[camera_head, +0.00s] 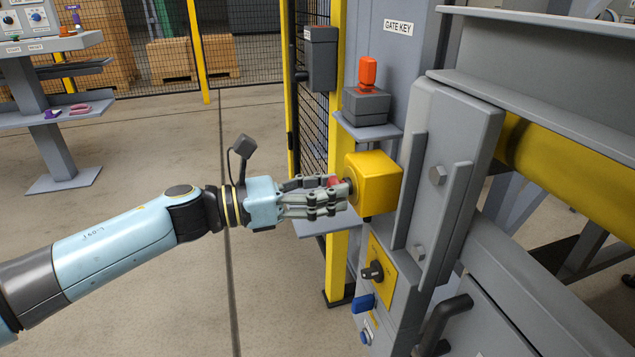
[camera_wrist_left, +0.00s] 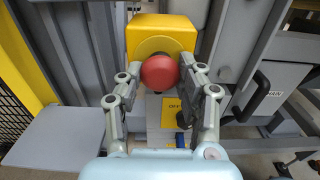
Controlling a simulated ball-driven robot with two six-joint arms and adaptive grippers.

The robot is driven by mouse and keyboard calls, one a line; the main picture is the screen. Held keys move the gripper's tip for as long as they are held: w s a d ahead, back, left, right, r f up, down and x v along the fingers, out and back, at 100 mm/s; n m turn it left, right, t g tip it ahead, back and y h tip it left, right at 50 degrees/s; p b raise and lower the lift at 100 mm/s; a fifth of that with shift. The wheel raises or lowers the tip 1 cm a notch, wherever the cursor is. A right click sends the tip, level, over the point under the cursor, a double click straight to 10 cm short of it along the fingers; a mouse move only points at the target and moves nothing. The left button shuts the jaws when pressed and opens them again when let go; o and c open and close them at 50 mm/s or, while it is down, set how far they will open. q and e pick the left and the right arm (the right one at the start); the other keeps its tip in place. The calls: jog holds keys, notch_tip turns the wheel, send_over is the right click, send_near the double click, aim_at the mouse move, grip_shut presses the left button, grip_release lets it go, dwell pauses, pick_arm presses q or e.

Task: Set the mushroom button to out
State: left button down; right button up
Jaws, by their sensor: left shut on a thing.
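The red mushroom button (camera_wrist_left: 160,73) sits on the front of a yellow box (camera_head: 374,183) fixed to the grey machine column. In the head view only a sliver of red shows between the fingers. My left gripper (camera_head: 340,193) reaches in from the left, and its fingers are closed around the button. In the left wrist view the fingertips (camera_wrist_left: 158,83) lie at the left and right sides of the red cap. Whether the button is in or out cannot be told. My right gripper is not in view.
Below the box is a yellow plate with a black rotary switch (camera_head: 373,271) and a blue part (camera_head: 363,303). Above stands a grey block with an orange-red top (camera_head: 367,72) on a small shelf. A yellow post (camera_head: 337,230) stands behind the fingers. Open floor lies left.

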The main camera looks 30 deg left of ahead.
pick_arm(q)
jog(key=shift+f, duration=0.15)
jog(key=c, duration=0.8)
grip_release()
jog(key=shift+s+a, duration=0.15)
jog(key=v, duration=1.2)
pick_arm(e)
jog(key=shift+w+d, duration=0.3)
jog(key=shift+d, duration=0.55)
